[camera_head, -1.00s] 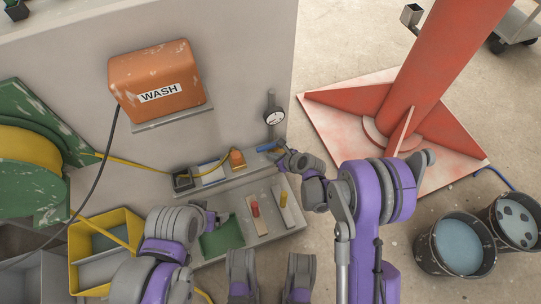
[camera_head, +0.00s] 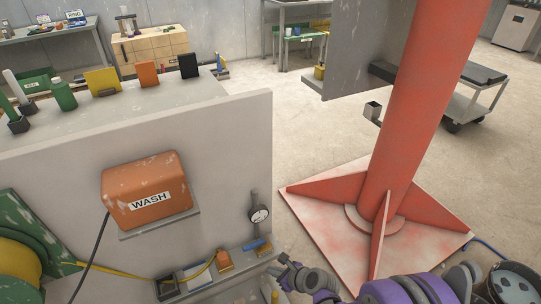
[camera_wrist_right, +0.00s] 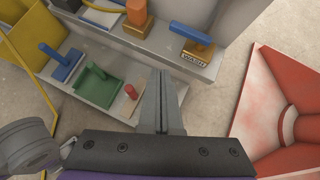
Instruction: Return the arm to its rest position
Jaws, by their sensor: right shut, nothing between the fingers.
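My right gripper (camera_head: 284,268) is low in the head view, in front of the lower shelf. In the right wrist view its two fingers (camera_wrist_right: 161,102) are together with nothing between them. They are over the shelf's front part, beside a red-handled tool (camera_wrist_right: 131,92). My purple and grey right arm runs along the bottom edge of the head view. My left gripper is outside the head view; a grey rounded part of mine shows at the lower left of the wrist view.
A blue-handled block marked WASH (camera_wrist_right: 191,38) sits at the shelf's right end. A red column (camera_head: 410,110) on a wide base stands to the right.

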